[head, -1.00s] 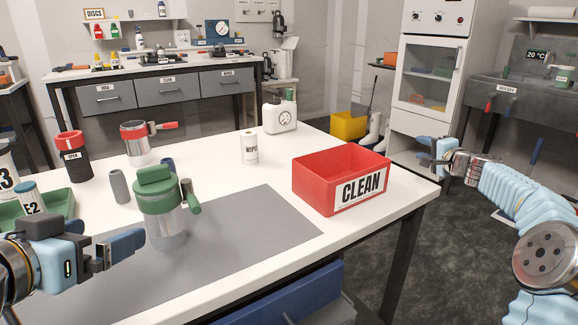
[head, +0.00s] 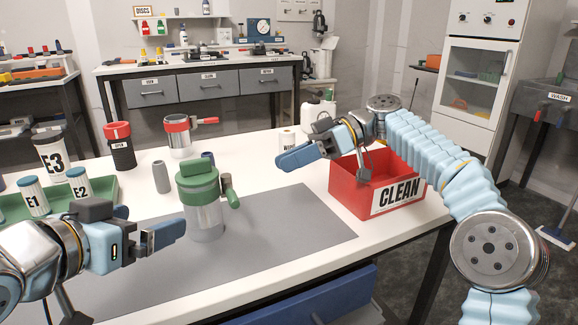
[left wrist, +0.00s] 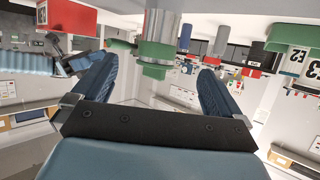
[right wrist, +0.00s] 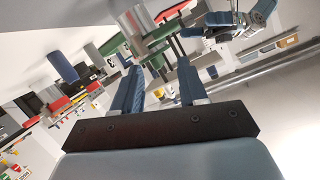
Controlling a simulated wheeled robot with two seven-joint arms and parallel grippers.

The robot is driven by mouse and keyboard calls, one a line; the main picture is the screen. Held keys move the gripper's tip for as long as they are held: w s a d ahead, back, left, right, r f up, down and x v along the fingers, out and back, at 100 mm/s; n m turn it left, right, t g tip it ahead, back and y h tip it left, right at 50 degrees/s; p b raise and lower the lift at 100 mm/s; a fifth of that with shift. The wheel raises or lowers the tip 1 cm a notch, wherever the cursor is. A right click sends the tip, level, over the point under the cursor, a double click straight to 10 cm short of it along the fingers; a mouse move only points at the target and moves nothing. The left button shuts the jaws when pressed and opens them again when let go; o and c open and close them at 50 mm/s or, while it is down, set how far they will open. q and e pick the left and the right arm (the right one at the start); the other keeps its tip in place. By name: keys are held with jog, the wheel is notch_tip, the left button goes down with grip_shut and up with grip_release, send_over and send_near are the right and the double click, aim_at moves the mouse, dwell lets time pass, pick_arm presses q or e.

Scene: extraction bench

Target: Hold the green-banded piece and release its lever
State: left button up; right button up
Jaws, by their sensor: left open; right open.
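The green-banded piece (head: 204,216) is a clear and metal canister with a green collar and lid. It stands upright on the grey mat (head: 290,225). Its green lever (head: 229,192) hangs down its right side. My left gripper (head: 165,236) is open and empty, in front of the piece and to its left. In the left wrist view the piece (left wrist: 156,50) shows beyond the gap between the fingers. My right gripper (head: 297,157) is open and empty, raised to the right of the piece and pointing left. The piece also shows in the right wrist view (right wrist: 148,33), beyond the fingers.
A red CLEAN bin (head: 350,192) stands under my right forearm. Behind the piece are a grey cylinder (head: 161,177), a red-banded canister (head: 178,140) and a black cup (head: 121,150). A green tray (head: 105,195) holds E1 and E2 jars. The mat right of the piece is clear.

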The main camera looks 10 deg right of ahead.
aim_at(190, 207)
pick_arm(q)
jog(key=x, duration=1.3)
jog(key=shift+w+d+f, duration=0.2)
jog(key=shift+w, duration=0.1)
pick_arm(e)
jog(key=shift+s+a+f+n+g+h, duration=0.2)
jog(key=shift+s+f+n+g+h, duration=0.15)
jog(key=shift+s+n+g, duration=0.2)
pick_arm(q)
jog(key=c, duration=1.2)
